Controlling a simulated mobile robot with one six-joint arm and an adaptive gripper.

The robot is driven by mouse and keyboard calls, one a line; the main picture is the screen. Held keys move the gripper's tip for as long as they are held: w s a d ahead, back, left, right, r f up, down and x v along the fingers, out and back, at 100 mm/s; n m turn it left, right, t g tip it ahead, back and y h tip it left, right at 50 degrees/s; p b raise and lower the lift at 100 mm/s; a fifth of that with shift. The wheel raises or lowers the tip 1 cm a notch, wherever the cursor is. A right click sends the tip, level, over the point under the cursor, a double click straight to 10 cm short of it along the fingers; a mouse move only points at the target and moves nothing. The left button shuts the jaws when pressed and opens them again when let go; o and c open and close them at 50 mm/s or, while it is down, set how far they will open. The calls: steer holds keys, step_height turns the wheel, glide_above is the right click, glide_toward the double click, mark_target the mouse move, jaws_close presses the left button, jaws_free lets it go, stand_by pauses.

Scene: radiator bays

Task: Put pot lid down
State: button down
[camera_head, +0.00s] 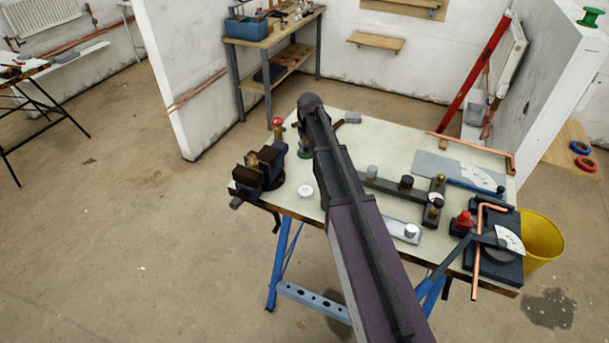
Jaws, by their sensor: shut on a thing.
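No pot lid can be made out for certain. A small round white piece (305,191) lies on the workbench top (335,207), left of my arm. A small dark green piece (304,149), perhaps a pot, stands further back, partly hidden by my arm. My dark arm reaches from the bottom of the view over the middle of the bench. My gripper and anything in it are hidden behind the arm.
A vise (262,168) and a red-topped item (277,123) are at the bench's left edge. Dark fittings (406,184), a pipe bender (498,250) and copper pipe (491,207) crowd the right. A yellow bucket (542,238) stands beside the bench.

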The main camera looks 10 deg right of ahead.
steer(key=shift+f, duration=0.15)
steer(key=b, duration=0.6)
glide_above(305, 173)
steer(key=f, duration=0.6)
steer(key=shift+s+d, duration=0.15)
steer(key=shift+s, duration=0.15)
steer(key=shift+f+b, duration=1.9)
steer(key=shift+b, duration=0.15)
steer(key=shift+f, duration=0.1)
steer(key=shift+c, duration=2.4)
jaws_free()
steer(key=r+p, duration=0.4)
steer(key=s+r+p, duration=0.1)
steer(key=r+p, duration=0.7)
steer(key=shift+s+d+r, duration=0.1)
steer(key=shift+s, duration=0.3)
